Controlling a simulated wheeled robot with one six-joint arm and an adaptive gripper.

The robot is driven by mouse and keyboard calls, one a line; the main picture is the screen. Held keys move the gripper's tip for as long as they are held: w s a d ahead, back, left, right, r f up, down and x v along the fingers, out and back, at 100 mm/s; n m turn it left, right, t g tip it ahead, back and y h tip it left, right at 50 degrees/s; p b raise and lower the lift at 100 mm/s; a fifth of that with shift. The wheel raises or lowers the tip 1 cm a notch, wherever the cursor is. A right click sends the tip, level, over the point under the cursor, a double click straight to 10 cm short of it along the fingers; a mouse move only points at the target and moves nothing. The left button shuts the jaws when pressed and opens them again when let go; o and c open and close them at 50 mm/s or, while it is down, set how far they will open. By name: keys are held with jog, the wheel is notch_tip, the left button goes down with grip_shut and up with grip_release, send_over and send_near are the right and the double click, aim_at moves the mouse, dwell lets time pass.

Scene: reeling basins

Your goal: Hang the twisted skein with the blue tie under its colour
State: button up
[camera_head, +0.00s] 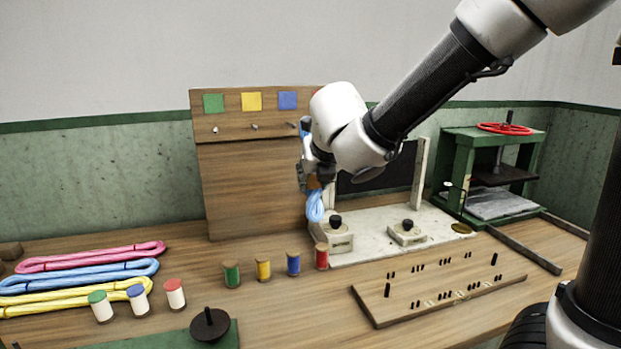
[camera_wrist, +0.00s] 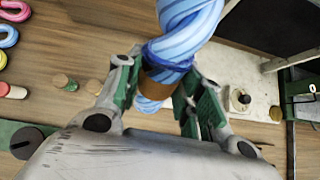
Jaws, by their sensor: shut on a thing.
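A twisted light-blue skein (camera_wrist: 188,22) with a dark blue tie (camera_wrist: 167,52) is held upright in my gripper (camera_wrist: 158,90). In the head view its lower loop (camera_head: 315,207) hangs below my gripper (camera_head: 314,178), and a bit of blue shows above. The wooden board (camera_head: 240,185) carries green (camera_head: 213,103), yellow (camera_head: 251,101) and blue (camera_head: 288,100) squares with pegs beneath. The blue square's peg (camera_head: 291,125) is just left of the skein's top; contact cannot be told. A sliver of red at the board's right is mostly hidden by my arm.
Pink, blue (camera_head: 80,275) and yellow skeins lie at the left. Coloured spools (camera_head: 263,269) and white-bodied jars (camera_head: 138,300) stand in front of the board. A pegged plank (camera_head: 440,293), a pale stand (camera_head: 375,240) and a green press (camera_head: 490,170) are to the right.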

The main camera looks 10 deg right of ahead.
jog(key=shift+s+a+n+y, duration=0.25)
jog(key=shift+a+n+y, duration=0.15)
jog(key=shift+a+n, duration=0.1)
jog(key=w+a+f, duration=0.1)
jog(key=w+a, duration=0.1)
jog(key=w, duration=0.9)
jog(key=shift+w+f, duration=0.3)
jog(key=shift+f, duration=0.05)
dwell(0.8)
jog(key=shift+a, duration=0.1)
dwell(0.3)
jog(key=o, duration=1.2)
jog(key=shift+r, duration=0.1)
